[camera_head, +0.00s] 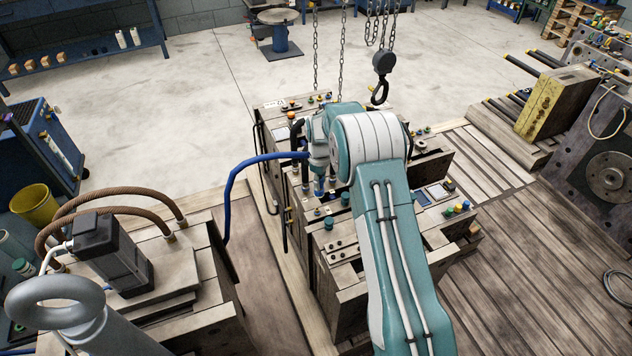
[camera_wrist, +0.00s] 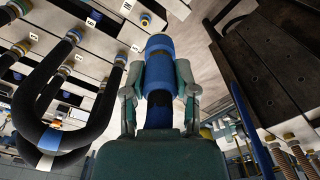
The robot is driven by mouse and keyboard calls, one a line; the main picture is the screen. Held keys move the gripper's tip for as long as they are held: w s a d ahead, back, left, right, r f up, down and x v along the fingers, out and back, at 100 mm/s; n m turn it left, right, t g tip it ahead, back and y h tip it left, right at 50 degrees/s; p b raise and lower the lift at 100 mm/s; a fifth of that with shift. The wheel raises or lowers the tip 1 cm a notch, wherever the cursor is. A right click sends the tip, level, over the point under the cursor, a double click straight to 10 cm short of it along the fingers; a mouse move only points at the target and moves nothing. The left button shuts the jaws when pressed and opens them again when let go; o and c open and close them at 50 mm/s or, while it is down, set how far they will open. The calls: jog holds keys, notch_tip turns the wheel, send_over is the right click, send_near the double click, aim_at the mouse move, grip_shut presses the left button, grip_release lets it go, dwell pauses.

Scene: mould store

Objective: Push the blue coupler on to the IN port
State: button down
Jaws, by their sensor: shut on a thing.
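My gripper (camera_wrist: 158,72) is shut on the blue coupler (camera_wrist: 160,48), one finger on each side, in the wrist view. The coupler's open end points up in that picture. A bare port (camera_wrist: 146,20) with a yellow and blue ring stands just beyond it, slightly left; a small label (camera_wrist: 127,6) beside it seems to read IN. Coupler and port look apart. In the head view my gripper (camera_head: 318,163) is over the mould block (camera_head: 345,250), largely hidden by my arm. The blue hose (camera_head: 238,175) runs from it to the left and down.
Black looped hoses (camera_wrist: 40,90) join other ports left of the coupler. Chains and a hook (camera_head: 381,92) hang behind my arm. A motor unit (camera_head: 105,255) with brown hoses stands at left.

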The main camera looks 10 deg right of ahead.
jog(key=shift+w+a+f+n, duration=0.1)
jog(key=shift+w+f+n, duration=0.75)
jog(key=shift+f, duration=0.95)
jog(key=shift+w+a+f+n, duration=0.1)
jog(key=shift+w+f+n, duration=0.4)
jog(key=shift+f+n, duration=1)
jog(key=shift+w+f+n, duration=0.55)
jog(key=shift+w+f, duration=0.15)
jog(key=shift+f, duration=1.75)
jog(key=shift+d+r, duration=0.1)
jog(key=shift+d, duration=0.2)
jog(key=shift+s+f, duration=0.1)
jog(key=shift+f, duration=1.45)
jog(key=shift+c, duration=1.5)
grip_release()
